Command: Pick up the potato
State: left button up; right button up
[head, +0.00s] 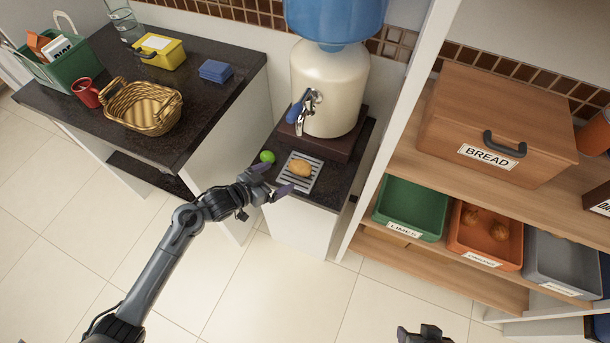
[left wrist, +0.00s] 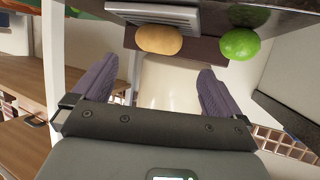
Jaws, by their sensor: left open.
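The potato (head: 300,168) is tan and oval and lies on a slotted metal grille (head: 303,184) below the dispenser's tap. In the left wrist view the potato (left wrist: 158,40) shows near the top, beyond the fingertips. My left gripper (head: 272,181) is open and empty, at the left front of the grille, short of the potato. Its two fingers also show in the left wrist view (left wrist: 156,76), apart and with nothing between them. A dark part of my right arm's end (head: 425,335) shows at the bottom edge; its fingers are not clear.
A green lime (head: 267,156) sits left of the potato, close to my left gripper. The water dispenser (head: 325,90) stands behind the grille. A counter with a wicker basket (head: 142,107) is at left. Shelves at right hold a bread box (head: 490,130), a green bin (head: 412,208) and other bins.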

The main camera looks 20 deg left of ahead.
aim_at(295, 170)
pick_arm(q)
jog(key=b+x, duration=0.1)
jog(key=x, duration=0.4)
jog(key=shift+w+d+f, duration=0.15)
jog(key=shift+w+d, duration=0.05)
jog(key=shift+w, duration=0.15)
jog(key=shift+w+d+f+b, duration=0.1)
jog(key=shift+w+f+b, duration=0.15)
jog(key=shift+b, duration=0.15)
jog(key=x, duration=0.2)
jog(key=b+x, duration=0.1)
jog(key=x, duration=0.1)
jog(key=shift+s+d+b, duration=0.1)
jog(key=shift+d+b, duration=0.2)
jog(key=shift+w+d+f, duration=0.1)
jog(key=shift+w, duration=0.15)
jog(key=c, duration=1)
